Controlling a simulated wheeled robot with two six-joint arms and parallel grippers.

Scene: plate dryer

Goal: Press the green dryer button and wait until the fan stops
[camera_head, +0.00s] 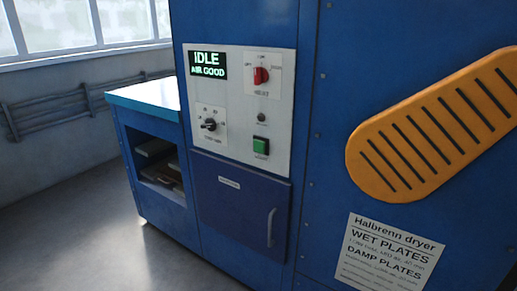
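The green dryer button (261,145) is a square push button at the lower right of the white control panel (233,128) on the blue dryer. The panel's display (207,65) reads "IDLE" and "AIR GOOD". A red heat knob (261,76) sits above the button, with a small dark round part (262,117) between them. A black rotary knob (208,125) is at the panel's lower left. The fan itself does not show. Neither gripper is in view.
A blue cabinet (165,212) with an open shelf stands left of the panel. A door with a handle (271,228) is below it. An orange slotted piece (437,124) and a white sign (388,254) are on the right. The floor (95,240) at left is clear.

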